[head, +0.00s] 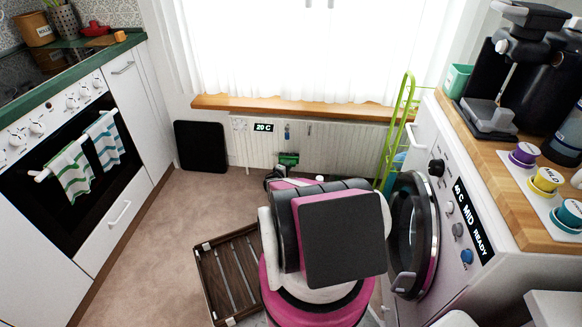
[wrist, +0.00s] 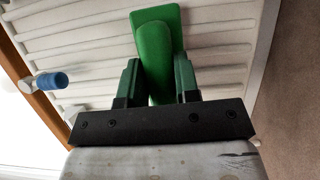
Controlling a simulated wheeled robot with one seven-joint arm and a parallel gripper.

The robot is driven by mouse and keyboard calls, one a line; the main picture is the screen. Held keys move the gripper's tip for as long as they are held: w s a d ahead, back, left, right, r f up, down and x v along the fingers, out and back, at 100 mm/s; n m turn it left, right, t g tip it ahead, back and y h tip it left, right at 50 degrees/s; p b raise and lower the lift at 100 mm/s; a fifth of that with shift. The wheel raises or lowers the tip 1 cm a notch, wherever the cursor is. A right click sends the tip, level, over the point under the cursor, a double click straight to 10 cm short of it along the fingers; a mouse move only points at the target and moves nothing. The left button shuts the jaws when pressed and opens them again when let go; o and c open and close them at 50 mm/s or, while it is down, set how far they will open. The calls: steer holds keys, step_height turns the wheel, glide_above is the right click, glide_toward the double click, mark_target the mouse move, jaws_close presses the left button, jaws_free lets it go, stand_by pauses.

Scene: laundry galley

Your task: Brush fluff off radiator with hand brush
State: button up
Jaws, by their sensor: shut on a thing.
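The white ribbed radiator (head: 340,140) is on the wall under the window. A green hand brush (head: 289,158) is at its front, near the lower middle. In the wrist view the brush (wrist: 157,60) is gripped between the two fingers of my gripper (wrist: 158,80), with its wide end towards the radiator ribs (wrist: 85,45). Its bristles are hidden, and I cannot tell whether it touches the radiator. In the head view my arm hides most of my gripper. I cannot make out any fluff on the radiator.
The washing machine (head: 465,220) stands at the right with its round door (head: 412,235) open. A green rack (head: 400,125) is beside the radiator. A dark panel (head: 201,147) leans at the left. A slatted wooden tray (head: 228,278) lies on the floor. The left floor is clear.

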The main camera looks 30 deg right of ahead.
steer(key=w+a, duration=0.6)
steer(key=a, duration=0.3)
steer(key=shift+w+a, duration=0.15)
steer(key=shift+a, duration=0.05)
stand_by(1.1)
steer(key=shift+d+r, duration=0.1)
steer(key=shift+r, duration=0.1)
steer(key=shift+s+d, duration=0.4)
steer(key=shift+d, duration=0.35)
steer(key=shift+s+d, duration=0.35)
steer(key=shift+d, duration=0.4)
steer(key=shift+c, duration=0.4)
steer(key=shift+s+d, duration=1.1)
steer(key=shift+d, duration=0.3)
steer(key=shift+s+d, duration=1.05)
steer(key=shift+d, duration=0.3)
steer(key=shift+s+d, duration=0.6)
steer(key=shift+d, duration=0.4)
steer(key=shift+s+d, duration=0.55)
steer(key=shift+d, duration=0.45)
steer(key=shift+s+d, duration=0.6)
steer(key=shift+d, duration=0.4)
jaws_close()
steer(key=shift+w+a, duration=0.1)
steer(key=shift+w+a, duration=0.45)
steer(key=shift+a, duration=0.3)
steer(key=shift+w+a, duration=0.4)
steer(key=shift+a, duration=0.3)
